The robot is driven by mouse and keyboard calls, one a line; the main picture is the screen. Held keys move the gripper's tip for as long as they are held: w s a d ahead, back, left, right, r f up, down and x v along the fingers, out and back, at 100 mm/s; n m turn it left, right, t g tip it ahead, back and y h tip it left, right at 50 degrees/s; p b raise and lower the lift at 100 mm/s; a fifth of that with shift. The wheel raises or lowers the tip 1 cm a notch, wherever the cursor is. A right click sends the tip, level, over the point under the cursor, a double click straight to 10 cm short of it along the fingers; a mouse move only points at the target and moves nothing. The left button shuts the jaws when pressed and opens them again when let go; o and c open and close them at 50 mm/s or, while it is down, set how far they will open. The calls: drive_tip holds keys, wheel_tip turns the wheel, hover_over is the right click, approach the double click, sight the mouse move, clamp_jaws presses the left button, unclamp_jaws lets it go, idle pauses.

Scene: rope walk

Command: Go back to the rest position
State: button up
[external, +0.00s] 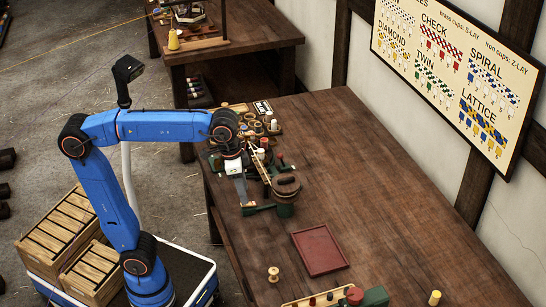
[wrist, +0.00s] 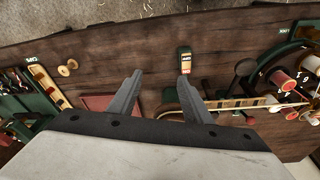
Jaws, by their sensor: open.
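My blue arm reaches over the near left part of the wooden table (external: 375,165). My gripper (external: 243,195) points down over the table's left side, next to a dark green stand with a round wooden piece (external: 286,187). In the wrist view my gripper (wrist: 160,75) has its two grey fingers spread, with nothing between them. A small green labelled block (wrist: 184,62) lies just beyond the right fingertip. How high the fingertips are above the table is hard to tell.
A dark red tray (external: 320,250) lies mid-table, with a pale wooden spool (external: 273,274) nearby. A long holder with coloured pieces (external: 318,297) is at the front. Spools and rings (wrist: 300,85) crowd the wrist view's right side. The table's right half is mostly clear.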

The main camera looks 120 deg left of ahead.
drive_tip(key=s+d+f+m+t, duration=0.1)
drive_tip(key=s+d+f+m, duration=0.2)
drive_tip(key=s+d+f, duration=0.5)
drive_tip(key=s+d+f+m+t, duration=0.1)
drive_tip(key=s+d+f+m, duration=0.1)
drive_tip(key=s+d+f, duration=0.6)
wheel_tip(320, 180, down, 4)
drive_tip(key=shift+s+d+f+m+t+h, duration=0.25)
drive_tip(key=shift+s+d+m+t+h, duration=0.15)
drive_tip(key=shift+s, duration=0.25)
